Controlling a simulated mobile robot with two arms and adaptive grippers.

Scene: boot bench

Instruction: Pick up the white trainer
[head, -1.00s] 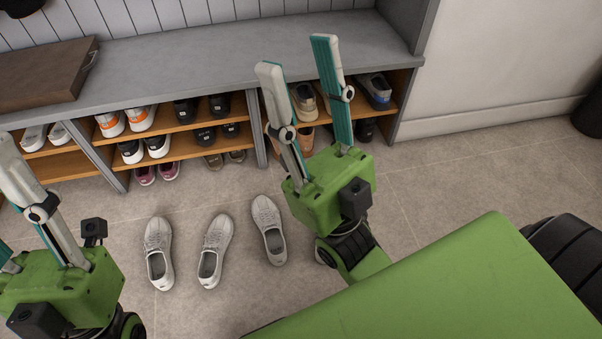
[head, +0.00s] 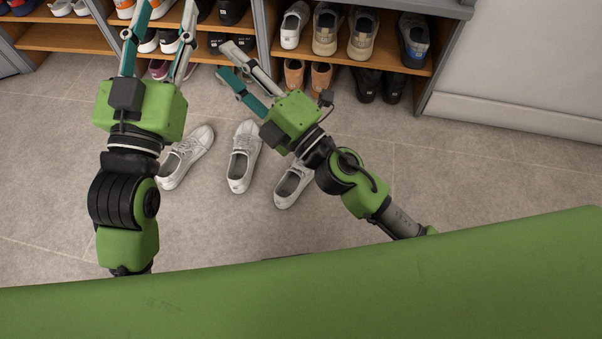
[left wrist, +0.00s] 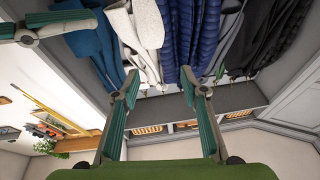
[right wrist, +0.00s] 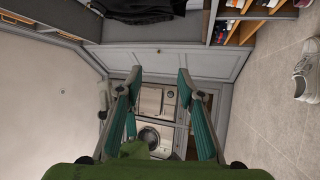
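Three white lace-up trainers lie apart on the floor in the head view: a left one (head: 188,157), a middle one (head: 243,155) and a right one (head: 293,184). My left gripper (head: 164,10) is open and empty, pointing toward the shelves beyond the left trainer. My right gripper (head: 226,60) is open and empty, angled left beyond the middle trainer; its wrist covers part of the right trainer. A white trainer (right wrist: 308,75) also shows at the right edge of the right wrist view. Both wrist views show spread fingers with nothing between them.
A shoe rack (head: 340,60) with several shoes, one of them a white shoe (head: 294,24), spans the back. A wall (head: 530,65) stands at the right. Floor (head: 470,170) is clear right of the trainers. Coats (left wrist: 150,30) fill the upper left wrist view.

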